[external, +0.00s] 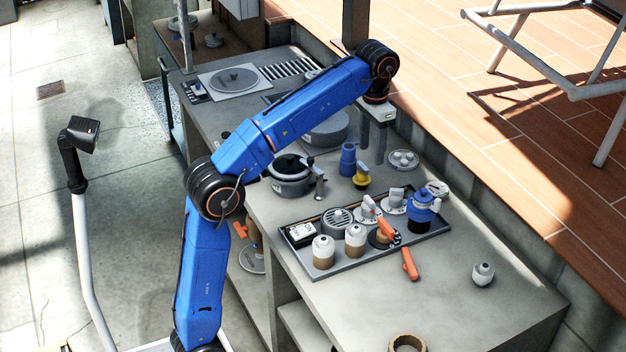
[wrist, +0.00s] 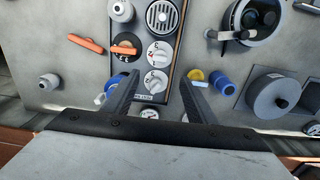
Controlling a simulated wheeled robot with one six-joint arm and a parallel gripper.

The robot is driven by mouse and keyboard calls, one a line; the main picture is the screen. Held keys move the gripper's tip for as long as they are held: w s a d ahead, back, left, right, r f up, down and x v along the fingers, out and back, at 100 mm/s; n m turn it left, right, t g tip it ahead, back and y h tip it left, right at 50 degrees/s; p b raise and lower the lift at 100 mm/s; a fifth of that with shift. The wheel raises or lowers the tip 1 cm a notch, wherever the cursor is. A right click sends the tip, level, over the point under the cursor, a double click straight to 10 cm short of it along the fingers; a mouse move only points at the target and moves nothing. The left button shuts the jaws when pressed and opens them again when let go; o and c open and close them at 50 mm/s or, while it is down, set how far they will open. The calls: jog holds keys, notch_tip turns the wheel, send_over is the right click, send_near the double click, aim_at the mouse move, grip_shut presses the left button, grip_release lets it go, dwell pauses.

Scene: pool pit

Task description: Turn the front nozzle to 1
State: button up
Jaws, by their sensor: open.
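Two white dials with small marks sit on the dark tray on the counter. One dial (external: 368,209) is beside the round grille, and it also shows in the wrist view (wrist: 159,52). The other dial (external: 394,201) is farther right in the external view and lower in the wrist view (wrist: 155,81). I cannot tell for sure which is the front nozzle or read their settings. My gripper (external: 374,147) is open and empty above the counter's back side. In the wrist view its fingertips (wrist: 160,79) spread on either side of the lower dial, apart from it.
A blue valve (external: 422,211), an orange-handled valve (external: 388,234) and white-topped jars (external: 323,251) crowd the tray. A pot (external: 290,175) is to the left. The counter's front right is mostly clear.

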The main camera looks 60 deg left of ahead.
aim_at(368, 200)
notch_tip(368, 200, down, 16)
jog(key=shift+f, duration=0.25)
dwell(0.3)
jog(key=c, duration=1.1)
